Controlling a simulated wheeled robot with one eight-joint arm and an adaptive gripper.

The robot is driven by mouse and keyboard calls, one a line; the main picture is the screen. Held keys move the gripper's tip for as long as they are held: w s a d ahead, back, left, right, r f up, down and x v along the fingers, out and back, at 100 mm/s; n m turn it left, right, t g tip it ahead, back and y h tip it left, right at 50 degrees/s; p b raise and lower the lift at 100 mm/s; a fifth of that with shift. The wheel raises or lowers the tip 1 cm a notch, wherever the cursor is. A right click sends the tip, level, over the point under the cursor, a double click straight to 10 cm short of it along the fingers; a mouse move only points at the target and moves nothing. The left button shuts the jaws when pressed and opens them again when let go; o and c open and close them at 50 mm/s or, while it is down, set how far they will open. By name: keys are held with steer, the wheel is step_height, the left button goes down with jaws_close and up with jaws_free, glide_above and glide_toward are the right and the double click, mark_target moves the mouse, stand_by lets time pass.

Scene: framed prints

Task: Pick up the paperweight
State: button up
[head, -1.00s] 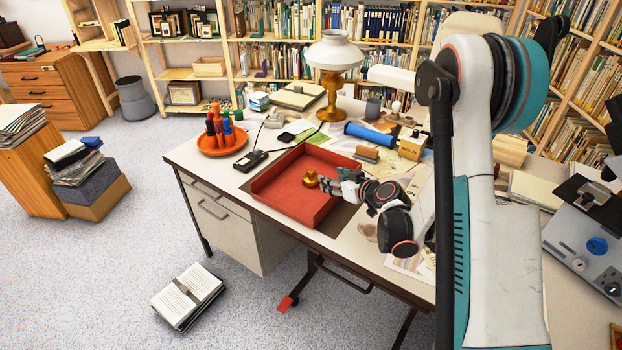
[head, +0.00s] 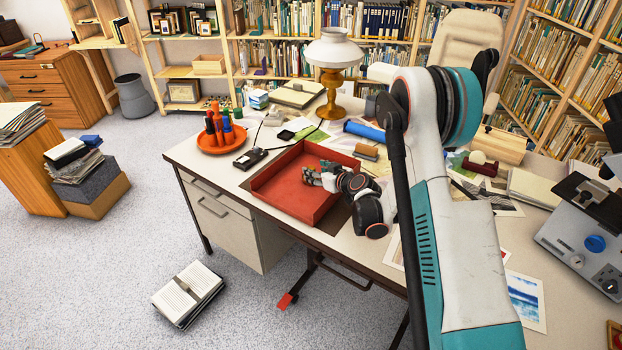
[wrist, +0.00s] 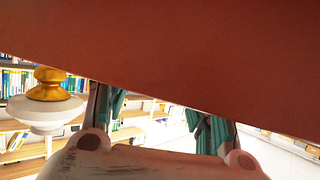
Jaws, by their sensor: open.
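The red tray (head: 280,194) lies on the desk, and its plain red surface (wrist: 170,55) fills the top of the wrist view. My gripper (head: 312,175) reaches into the tray from the right, low over its floor. In the wrist view my gripper (wrist: 162,118) is open, with its two teal-padded fingers apart and nothing visible between them. I see no paperweight in either current view. A small brass piece, likely the paperweight, showed on the tray floor earlier, about where my fingers are now; they may hide it.
A lamp (head: 333,50) with a brass base stands behind the tray; it appears upside down in the wrist view (wrist: 45,112). An orange dish (head: 222,144) with bottles, a black device (head: 250,159) and a blue roll (head: 365,131) lie around the tray.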

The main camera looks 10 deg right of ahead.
mark_target(311, 168)
steer(key=b+x, duration=0.1)
steer(key=x, duration=0.3)
steer(key=shift+a+r, duration=0.15)
steer(key=shift+r, duration=0.05)
jaws_close()
steer(key=shift+r, duration=0.1)
